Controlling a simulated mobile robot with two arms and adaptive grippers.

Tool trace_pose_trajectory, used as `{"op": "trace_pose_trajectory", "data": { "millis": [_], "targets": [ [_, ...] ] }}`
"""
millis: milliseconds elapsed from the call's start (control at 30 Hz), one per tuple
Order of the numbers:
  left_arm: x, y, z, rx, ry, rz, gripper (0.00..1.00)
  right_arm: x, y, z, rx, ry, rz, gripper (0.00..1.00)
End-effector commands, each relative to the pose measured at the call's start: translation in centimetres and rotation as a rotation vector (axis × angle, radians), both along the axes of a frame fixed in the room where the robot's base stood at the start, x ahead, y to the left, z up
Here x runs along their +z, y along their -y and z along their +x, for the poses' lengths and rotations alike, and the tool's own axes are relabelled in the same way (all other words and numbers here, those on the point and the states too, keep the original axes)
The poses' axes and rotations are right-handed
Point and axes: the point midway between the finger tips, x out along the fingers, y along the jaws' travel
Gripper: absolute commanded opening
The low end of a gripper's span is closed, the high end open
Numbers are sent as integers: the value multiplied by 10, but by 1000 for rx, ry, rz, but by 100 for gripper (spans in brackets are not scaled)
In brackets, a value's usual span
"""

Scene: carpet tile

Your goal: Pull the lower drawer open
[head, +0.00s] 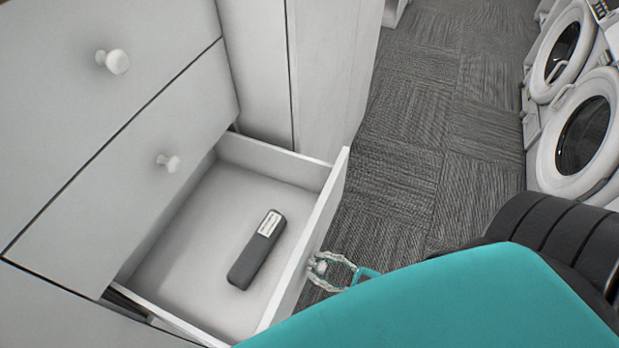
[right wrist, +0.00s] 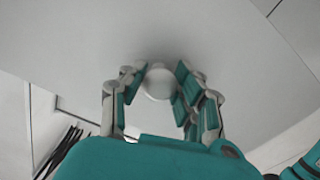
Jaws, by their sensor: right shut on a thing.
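The lower drawer (head: 318,218) stands pulled out from the white cabinet, with its inside in view. A dark grey remote-like object (head: 257,250) with a pale label lies on its floor. My right gripper (head: 322,268) is at the outer face of the drawer front, shut on its round knob. In the right wrist view the white knob (right wrist: 159,82) sits between the two teal-padded fingers, against the pale drawer front (right wrist: 155,30). My left gripper is in neither view.
Two closed drawers with white knobs (head: 113,61) (head: 168,162) are above the open one. White front-loading machines (head: 577,135) stand at the right. Grey carpet tile (head: 420,130) between them is clear. My teal arm covers the lower right.

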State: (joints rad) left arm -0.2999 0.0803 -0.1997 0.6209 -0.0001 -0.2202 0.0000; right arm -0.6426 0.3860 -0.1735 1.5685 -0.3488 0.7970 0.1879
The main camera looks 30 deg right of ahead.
Motion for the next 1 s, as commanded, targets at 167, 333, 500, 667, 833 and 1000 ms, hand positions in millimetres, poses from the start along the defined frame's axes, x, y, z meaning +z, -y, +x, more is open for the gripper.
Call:
{"op": "trace_pose_trajectory", "data": {
  "millis": [167,333,500,667,833,1000],
  "targets": [
    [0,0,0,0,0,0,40,-1,2,-3,1,-1,-1,0],
    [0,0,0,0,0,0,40,-1,2,-3,1,-2,0,0],
    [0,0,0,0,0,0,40,-1,1,-3,1,-2,0,42],
    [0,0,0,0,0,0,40,-1,1,-2,1,-2,0,57],
    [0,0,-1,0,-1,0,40,0,1,-2,1,0,0,57],
    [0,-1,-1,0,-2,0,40,-1,7,-10,0,-3,-2,57]
  ]
}}
